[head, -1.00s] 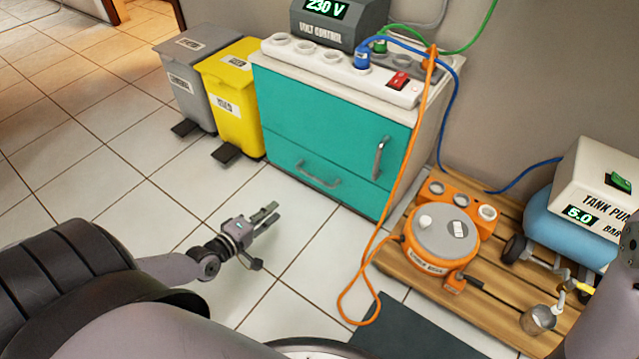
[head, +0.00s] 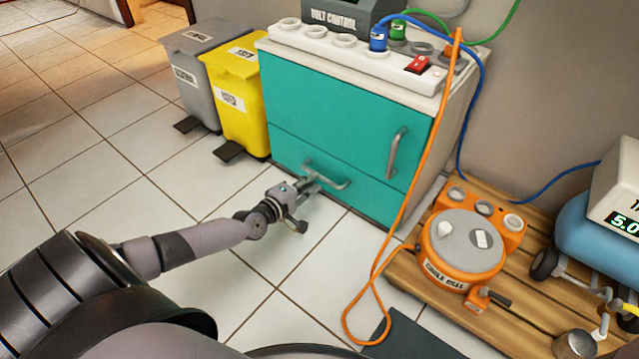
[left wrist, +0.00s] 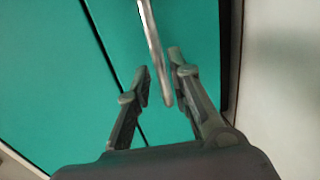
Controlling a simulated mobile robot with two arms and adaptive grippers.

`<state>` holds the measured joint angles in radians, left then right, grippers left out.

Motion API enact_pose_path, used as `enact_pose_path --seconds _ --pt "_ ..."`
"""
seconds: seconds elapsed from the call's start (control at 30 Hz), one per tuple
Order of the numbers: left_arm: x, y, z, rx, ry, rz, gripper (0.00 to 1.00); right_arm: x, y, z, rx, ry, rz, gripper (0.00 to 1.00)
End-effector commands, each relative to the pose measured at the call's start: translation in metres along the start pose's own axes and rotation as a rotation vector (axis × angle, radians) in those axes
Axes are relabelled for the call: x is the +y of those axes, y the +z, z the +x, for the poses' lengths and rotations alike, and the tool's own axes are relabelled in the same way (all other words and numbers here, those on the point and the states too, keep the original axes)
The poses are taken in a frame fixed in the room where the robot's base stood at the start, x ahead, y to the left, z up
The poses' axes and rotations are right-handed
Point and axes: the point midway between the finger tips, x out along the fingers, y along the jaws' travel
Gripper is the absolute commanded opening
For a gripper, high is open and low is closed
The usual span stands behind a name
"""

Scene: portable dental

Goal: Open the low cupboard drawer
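The low cupboard (head: 340,115) has teal fronts and stands against the wall. Its low drawer (head: 360,200) is closed, with a horizontal grey bar handle (head: 342,184) near its top edge. My left gripper (head: 312,182) is at the left end of this handle. In the left wrist view the left gripper's (left wrist: 155,72) two fingers are apart, and the bar handle (left wrist: 153,45) runs between their tips, nearer the right finger. I cannot tell whether that finger touches it. My right gripper is not in view.
An orange cable (head: 408,190) hangs in front of the cupboard's right side. A yellow bin (head: 238,110) and a grey bin (head: 190,75) stand to the left. An orange device (head: 462,245) sits on a wooden pallet (head: 405,272) at right.

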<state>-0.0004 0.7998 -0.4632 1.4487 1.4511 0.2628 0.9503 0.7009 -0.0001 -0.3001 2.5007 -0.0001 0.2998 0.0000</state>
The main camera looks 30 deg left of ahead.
Motion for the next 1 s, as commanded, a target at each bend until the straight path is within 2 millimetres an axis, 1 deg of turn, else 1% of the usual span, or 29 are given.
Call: enact_pose_path --seconds 0.03,0.1,0.2,0.3,0.63,0.9,1.0 --pt "-0.003 0.0 0.011 0.0 0.003 -0.001 0.19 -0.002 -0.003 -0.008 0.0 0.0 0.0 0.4" --pt "-0.002 0.0 0.022 0.001 0.003 -0.001 0.19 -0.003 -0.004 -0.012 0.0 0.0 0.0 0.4" --pt "-0.002 0.0 0.033 0.0 0.001 0.0 0.19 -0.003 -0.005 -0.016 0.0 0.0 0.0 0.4" --pt "-0.001 0.0 0.039 0.0 0.0 0.0 0.19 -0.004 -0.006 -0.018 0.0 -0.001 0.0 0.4" --pt "0.0 0.0 0.042 -0.001 -0.001 0.001 0.19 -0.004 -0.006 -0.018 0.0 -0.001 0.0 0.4" --pt "0.0 0.0 0.041 0.0 -0.001 0.001 0.01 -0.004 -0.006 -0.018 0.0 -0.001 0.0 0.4" --pt "0.0 0.0 0.041 0.0 -0.001 0.001 0.0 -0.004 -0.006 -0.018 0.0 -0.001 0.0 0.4"
